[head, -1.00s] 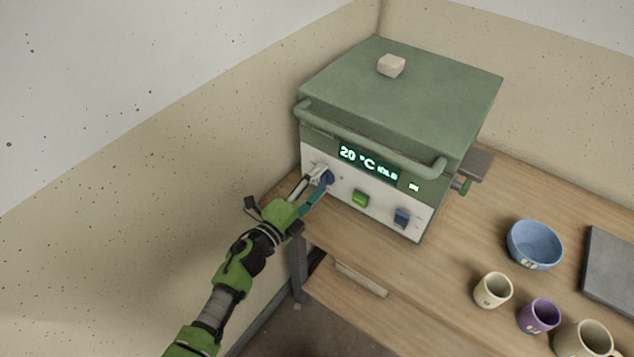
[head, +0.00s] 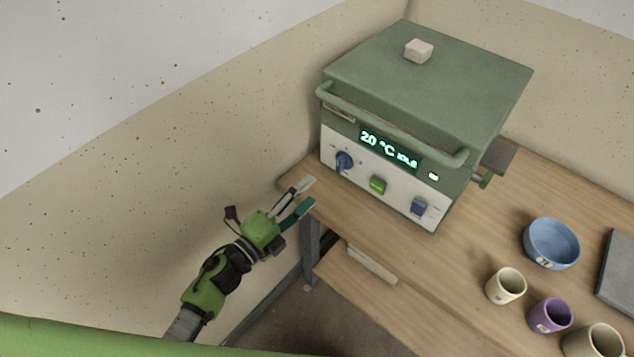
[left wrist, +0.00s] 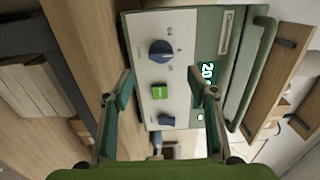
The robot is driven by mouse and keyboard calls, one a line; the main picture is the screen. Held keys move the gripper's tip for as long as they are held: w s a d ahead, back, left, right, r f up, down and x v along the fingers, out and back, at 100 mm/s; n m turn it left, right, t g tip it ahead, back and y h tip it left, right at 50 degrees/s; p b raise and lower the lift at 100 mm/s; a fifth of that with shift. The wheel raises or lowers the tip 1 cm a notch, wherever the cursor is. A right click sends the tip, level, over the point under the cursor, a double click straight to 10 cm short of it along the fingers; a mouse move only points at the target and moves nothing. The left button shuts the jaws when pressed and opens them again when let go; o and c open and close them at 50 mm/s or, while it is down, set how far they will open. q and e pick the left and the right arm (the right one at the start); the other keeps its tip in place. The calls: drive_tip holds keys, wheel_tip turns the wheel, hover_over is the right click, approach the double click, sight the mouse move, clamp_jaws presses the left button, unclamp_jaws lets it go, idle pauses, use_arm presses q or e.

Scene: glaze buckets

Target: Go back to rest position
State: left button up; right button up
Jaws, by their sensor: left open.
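My left gripper (head: 306,195) is open and empty in the head view, left of the green kiln (head: 430,85) and apart from it, near the table's left edge. In the left wrist view, the open fingers of my left gripper (left wrist: 163,92) frame the kiln's white control panel (left wrist: 175,20), with nothing between them. The panel has a blue round knob (head: 344,161), a green button (head: 378,184) and a blue switch (head: 419,206). The display (head: 388,149) reads 20 °C and what looks like IDLE. My right gripper is not in view.
The kiln stands on a wooden table (head: 455,255). A pale block (head: 418,50) lies on its top. A blue bowl (head: 551,243), a cream cup (head: 506,286), a purple cup (head: 550,315) and a larger cream cup (head: 592,342) stand at the right. The space left of the table is clear.

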use_arm(q)
drive_tip(key=shift+s+a, duration=0.25)
drive_tip(key=shift+s, duration=0.05)
drive_tip(key=shift+f, duration=0.1)
